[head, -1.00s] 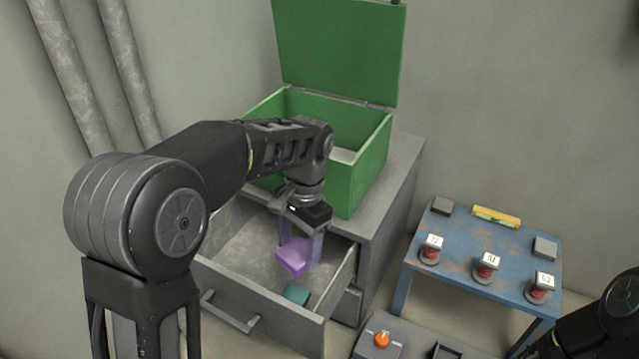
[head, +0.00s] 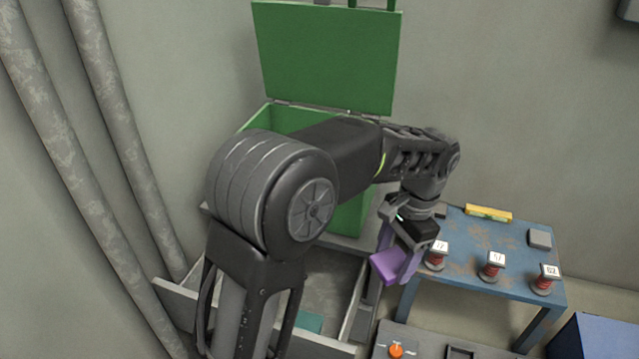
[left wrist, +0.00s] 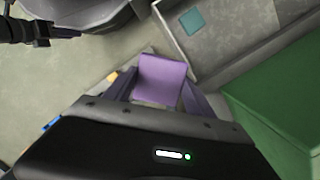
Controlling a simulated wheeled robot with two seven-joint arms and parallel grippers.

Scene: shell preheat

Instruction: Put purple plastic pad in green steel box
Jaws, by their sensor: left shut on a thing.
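The purple plastic pad (head: 387,266) is held between the fingers of my left gripper (head: 399,262), which is shut on it. The pad hangs in the air to the right of the open drawer, near the blue table's left edge. It also shows in the left wrist view (left wrist: 161,80). The green steel box (head: 350,213) stands on the grey cabinet with its lid open, up and to the left of my gripper. My left arm hides much of the box. My right gripper is not in view in the head view.
The open grey drawer (head: 335,278) holds a teal pad (head: 309,322), which also shows in the left wrist view (left wrist: 192,22). The blue table (head: 470,240) carries several labelled red parts, a grey block and a yellow level (head: 488,213). A panel with an orange knob (head: 396,350) is below.

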